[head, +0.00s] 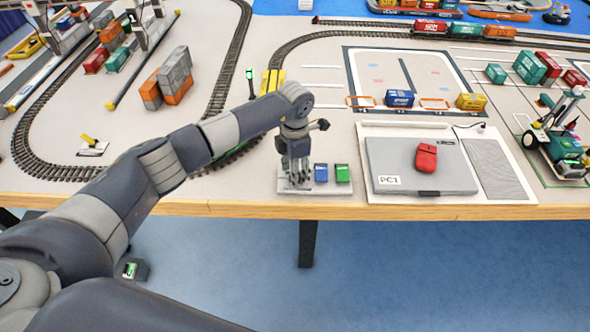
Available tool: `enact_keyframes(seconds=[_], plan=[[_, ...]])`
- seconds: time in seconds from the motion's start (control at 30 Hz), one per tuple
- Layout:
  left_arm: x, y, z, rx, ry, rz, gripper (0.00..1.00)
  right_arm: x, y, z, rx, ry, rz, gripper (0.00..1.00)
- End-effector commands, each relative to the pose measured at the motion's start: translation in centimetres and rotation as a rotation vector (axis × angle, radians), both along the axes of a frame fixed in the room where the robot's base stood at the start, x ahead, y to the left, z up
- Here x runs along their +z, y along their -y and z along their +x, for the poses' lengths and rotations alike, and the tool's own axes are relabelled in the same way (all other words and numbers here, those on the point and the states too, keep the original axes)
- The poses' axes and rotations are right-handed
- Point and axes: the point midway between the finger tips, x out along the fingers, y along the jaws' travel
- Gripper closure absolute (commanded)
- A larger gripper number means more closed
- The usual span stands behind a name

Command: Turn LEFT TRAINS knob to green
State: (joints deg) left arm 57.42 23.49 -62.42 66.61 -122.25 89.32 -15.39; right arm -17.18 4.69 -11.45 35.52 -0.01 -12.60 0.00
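My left arm reaches in from the left. Its gripper (296,181) points down over the left end of a small pale control plate (318,188) near the table's front edge. A blue block-like control (320,172) and a green one (342,172) stand on the plate just right of the gripper. I cannot read a LEFT TRAINS label. Whatever lies under the gripper is hidden by its fingers, so the knob and its setting cannot be made out. The fingers are too small to tell whether they are open or shut. My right gripper is not in view.
A yellow lever (90,139) stands at the left. Tracks, stacked containers (175,72) and a signal with a green light (250,75) lie behind the arm.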

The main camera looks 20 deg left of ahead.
Motion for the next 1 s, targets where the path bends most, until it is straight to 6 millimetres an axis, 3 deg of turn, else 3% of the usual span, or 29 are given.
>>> enact_keyframes(seconds=[0.4,0.6,1.0], plan=[[-0.92,0.06,-0.03,-0.001,0.000,-0.001,0.55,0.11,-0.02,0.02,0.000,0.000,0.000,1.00],[-0.90,0.06,-0.03,-0.001,0.000,-0.001,0.98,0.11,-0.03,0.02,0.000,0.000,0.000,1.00],[-1.08,-0.01,0.01,-0.053,0.001,0.000,0.98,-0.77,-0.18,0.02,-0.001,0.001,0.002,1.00]])
